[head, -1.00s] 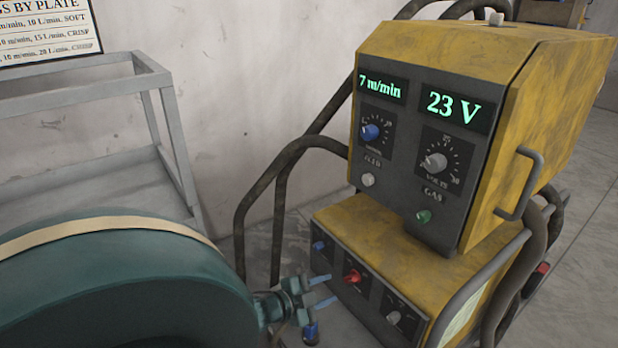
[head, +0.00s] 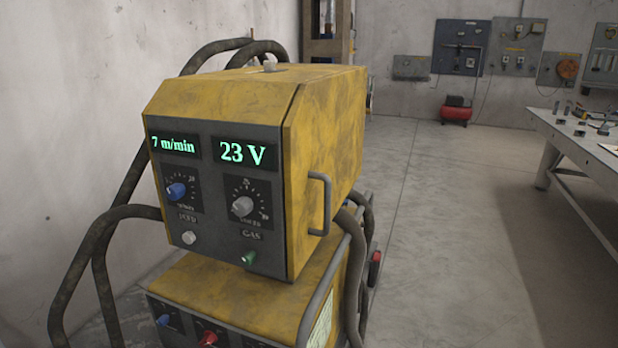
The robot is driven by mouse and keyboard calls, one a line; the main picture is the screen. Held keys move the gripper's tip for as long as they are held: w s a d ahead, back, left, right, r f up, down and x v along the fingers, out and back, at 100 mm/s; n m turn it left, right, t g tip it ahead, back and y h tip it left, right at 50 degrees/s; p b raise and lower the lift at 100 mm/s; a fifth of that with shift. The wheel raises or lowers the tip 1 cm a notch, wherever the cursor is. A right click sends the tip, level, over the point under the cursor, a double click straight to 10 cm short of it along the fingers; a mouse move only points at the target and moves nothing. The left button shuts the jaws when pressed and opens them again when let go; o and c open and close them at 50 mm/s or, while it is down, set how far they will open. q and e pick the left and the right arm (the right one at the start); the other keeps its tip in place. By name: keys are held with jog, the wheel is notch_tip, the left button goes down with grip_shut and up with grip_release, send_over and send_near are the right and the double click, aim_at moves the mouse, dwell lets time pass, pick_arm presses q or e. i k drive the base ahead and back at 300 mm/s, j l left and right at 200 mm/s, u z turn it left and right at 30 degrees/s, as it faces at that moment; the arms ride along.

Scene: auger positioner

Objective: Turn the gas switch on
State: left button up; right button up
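The yellow welding machine (head: 325,140) stands left of centre in the head view, with a dark front panel. Its displays read 7 m/min and 23 V. The gas switch (head: 249,258) is a small green toggle under the GAS label, low on the panel at the right. A white button (head: 189,238) sits to its left under the feed label. Above are a blue knob (head: 177,191) and a grey volts knob (head: 242,206). Neither of my grippers is in view.
A lower yellow unit (head: 193,282) with blue and red knobs carries the machine. Dark hoses (head: 95,255) loop at its left. A side handle (head: 327,205) sticks out at right. Open floor (head: 450,260) lies right, before a workbench (head: 585,150). A red compressor (head: 456,112) stands behind.

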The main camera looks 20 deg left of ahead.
aim_at(250, 257)
jog(key=k+j, duration=0.1)
jog(key=k, duration=0.9)
